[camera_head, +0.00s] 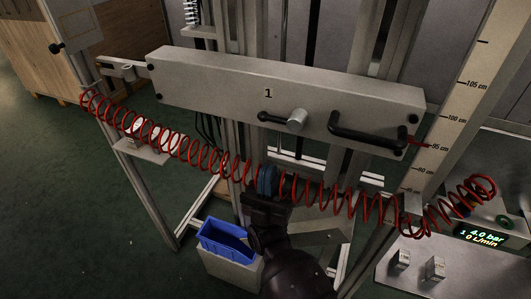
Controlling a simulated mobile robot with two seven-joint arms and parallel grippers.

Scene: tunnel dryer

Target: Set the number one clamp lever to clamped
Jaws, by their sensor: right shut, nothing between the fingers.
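A long grey bar (210,90) marked with the number 1 runs across the middle of the view. The number one clamp lever (280,120) is on its front face, just below the number. It has a silver round hub, and its dark arm points left to a black knob, roughly along the bar. My right gripper (267,178) is below the lever, pointing up, with blue fingertips. It is shut and empty, and apart from the lever in the picture. The red coiled hose (205,150) passes by the fingertips; I cannot tell whether they touch. My left gripper is not in view.
A black handle (365,138) sticks out at the bar's right end. A scale post (455,110) with centimetre marks stands at right. A display (482,235) reads 4.0 bar and 0 L/min. A blue bin (222,238) is low in front; wooden crates (125,35) are at back left.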

